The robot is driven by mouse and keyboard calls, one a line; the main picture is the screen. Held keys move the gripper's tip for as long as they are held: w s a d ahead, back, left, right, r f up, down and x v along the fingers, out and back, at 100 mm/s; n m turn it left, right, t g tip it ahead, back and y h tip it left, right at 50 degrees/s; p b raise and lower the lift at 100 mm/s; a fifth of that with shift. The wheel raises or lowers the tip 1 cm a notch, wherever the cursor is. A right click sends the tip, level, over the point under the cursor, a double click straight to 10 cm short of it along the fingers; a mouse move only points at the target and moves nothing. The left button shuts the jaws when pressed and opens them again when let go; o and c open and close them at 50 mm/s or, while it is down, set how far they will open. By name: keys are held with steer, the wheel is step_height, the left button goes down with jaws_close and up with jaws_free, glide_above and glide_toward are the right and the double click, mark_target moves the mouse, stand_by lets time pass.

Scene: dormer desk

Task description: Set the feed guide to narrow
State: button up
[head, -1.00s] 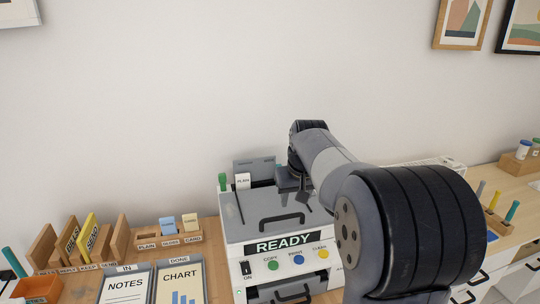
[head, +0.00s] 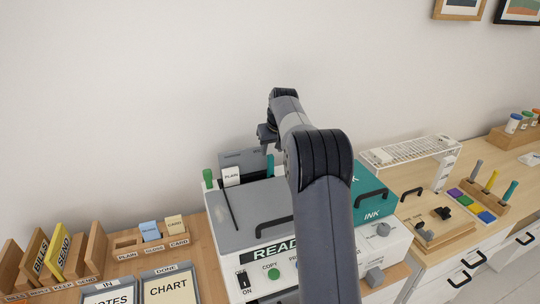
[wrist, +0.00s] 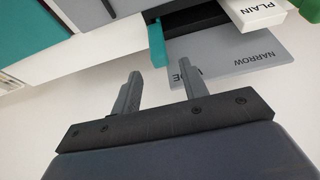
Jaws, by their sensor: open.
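The printer (head: 245,215) has a feed slot at its back, with a grey plate (head: 230,161) standing behind it. In the wrist view the plate (wrist: 225,55) reads NARROW, with another word mostly hidden by a finger. A teal guide tab (wrist: 157,43) stands at the plate's edge near the hidden word, away from NARROW; it also shows in the head view (head: 270,163). A green tab (head: 208,178) stands at the slot's left end. My gripper (wrist: 161,88) is open and empty, its fingertips close to the teal tab, apart from it in the picture.
A white PLAIN card (head: 231,176) stands in the slot between the tabs. A teal INK cover (head: 375,195) is right of my arm. A card rack (head: 124,240) stands left of the printer, and a white wire shelf (head: 405,150) to the right. The wall is behind.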

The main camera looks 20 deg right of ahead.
mark_target(271, 155)
steer(key=x, duration=0.5)
steer(key=shift+f, duration=0.1)
jaws_close()
stand_by(0.3)
